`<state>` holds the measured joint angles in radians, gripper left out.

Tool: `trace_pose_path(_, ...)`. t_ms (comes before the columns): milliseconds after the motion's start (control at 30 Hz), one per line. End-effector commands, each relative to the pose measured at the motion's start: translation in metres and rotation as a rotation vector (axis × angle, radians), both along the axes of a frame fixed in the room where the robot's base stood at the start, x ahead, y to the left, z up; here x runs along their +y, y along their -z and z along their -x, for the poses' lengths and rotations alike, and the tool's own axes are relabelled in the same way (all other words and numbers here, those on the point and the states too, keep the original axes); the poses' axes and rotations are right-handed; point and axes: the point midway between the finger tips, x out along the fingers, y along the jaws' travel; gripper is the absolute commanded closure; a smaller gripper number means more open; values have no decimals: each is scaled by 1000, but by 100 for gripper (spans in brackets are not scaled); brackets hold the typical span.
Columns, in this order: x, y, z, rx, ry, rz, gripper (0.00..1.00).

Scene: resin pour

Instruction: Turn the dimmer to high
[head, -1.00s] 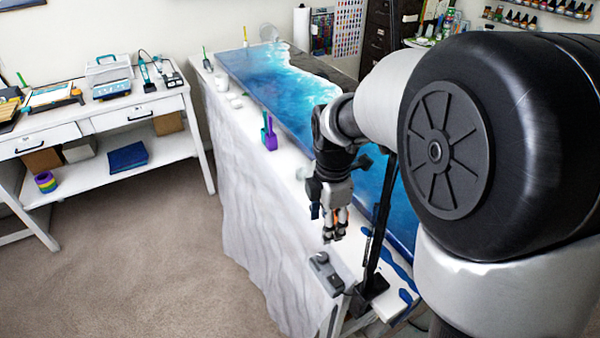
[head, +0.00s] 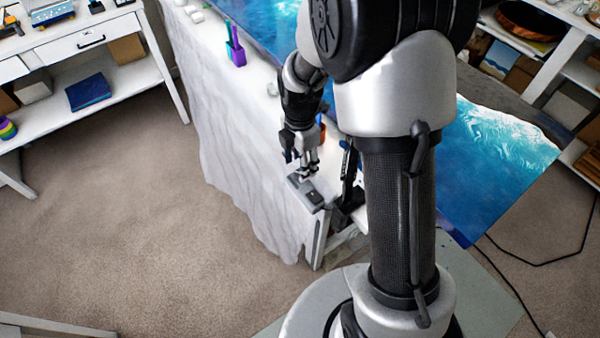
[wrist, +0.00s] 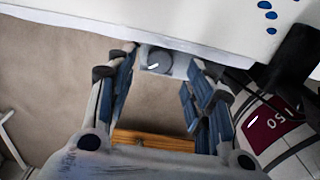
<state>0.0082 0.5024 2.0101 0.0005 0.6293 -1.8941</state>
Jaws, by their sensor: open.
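The dimmer (head: 307,194) is a small grey box at the near end of the white-draped table, beside a dark stand. In the wrist view its round grey knob (wrist: 160,62) shows with a short white mark, which lies tilted. My gripper (head: 307,173) is just above the dimmer, pointing down. In the wrist view the open fingers of my gripper (wrist: 163,72) stand left and right, with the knob between and beyond their tips. No contact with the knob is clear. Part of the dimmer box is hidden by the fingers.
A dark upright stand (head: 348,190) is close on the right of the dimmer. A purple brush holder (head: 236,50) stands farther back on the table. A blue resin slab (head: 495,160) spreads behind my arm. Carpet to the left is clear.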

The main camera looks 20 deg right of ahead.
Motion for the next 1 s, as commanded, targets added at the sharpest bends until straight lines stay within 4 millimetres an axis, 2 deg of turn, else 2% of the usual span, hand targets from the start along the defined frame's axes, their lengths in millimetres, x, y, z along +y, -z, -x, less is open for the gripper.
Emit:
trace_pose_path(33, 0, 12, 1, 2, 0, 0, 52)
trace_pose_path(200, 0, 31, 0, 1, 0, 0, 52)
trace_pose_path(600, 0, 37, 0, -1, 0, 0, 52)
trace_pose_path(1000, 0, 37, 0, -1, 0, 0, 78)
